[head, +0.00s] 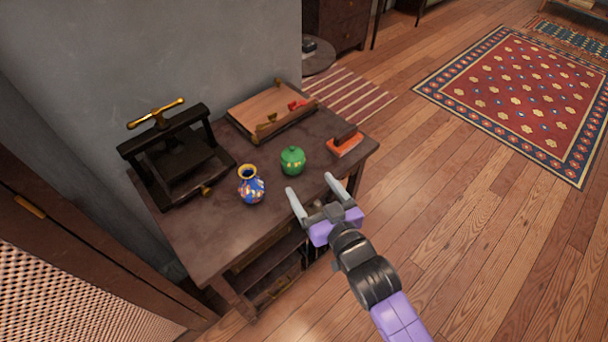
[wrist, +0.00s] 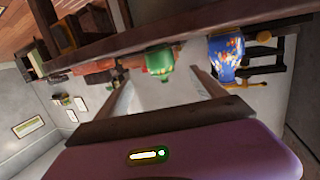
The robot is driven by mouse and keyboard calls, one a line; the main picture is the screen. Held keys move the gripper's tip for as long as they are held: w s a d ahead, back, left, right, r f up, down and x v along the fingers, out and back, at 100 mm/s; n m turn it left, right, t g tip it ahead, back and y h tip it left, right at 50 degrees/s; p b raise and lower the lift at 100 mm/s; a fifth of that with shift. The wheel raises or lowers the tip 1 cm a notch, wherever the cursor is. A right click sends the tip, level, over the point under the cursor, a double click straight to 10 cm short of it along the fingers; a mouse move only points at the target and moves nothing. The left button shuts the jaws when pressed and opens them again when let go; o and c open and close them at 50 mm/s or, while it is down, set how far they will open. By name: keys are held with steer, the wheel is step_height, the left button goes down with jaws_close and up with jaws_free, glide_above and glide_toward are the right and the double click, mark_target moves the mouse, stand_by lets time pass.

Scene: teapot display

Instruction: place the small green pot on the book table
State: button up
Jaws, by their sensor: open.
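The small green pot (head: 293,163), round with a lidded top and yellow marks, stands upright on the dark wooden table (head: 215,240). My gripper (head: 309,183) is open and empty at the table's front edge, its fingers pointing toward the pot. In the wrist view, which is turned nearly upside down, the green pot (wrist: 160,62) shows ahead between the two fingers. I see no contact between the fingers and the pot.
A blue flowered vase (head: 251,188) stands left of the pot. A dark press (head: 175,155) is at the back left, a wooden board (head: 262,108) behind, and an orange book (head: 345,146) to the right. The table's front left surface is bare.

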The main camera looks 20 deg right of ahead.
steer(key=shift+s+r, duration=0.2)
steer(key=shift+s, duration=0.9)
steer(key=s+r, duration=0.3)
steer(key=s, duration=1.3)
steer(key=s+r+g, duration=0.1)
steer(key=s+r, duration=0.3)
steer(key=s, duration=1.1)
steer(key=shift+s+d+r, duration=0.15)
steer(key=shift+s+d, duration=0.1)
steer(key=shift+s, duration=0.15)
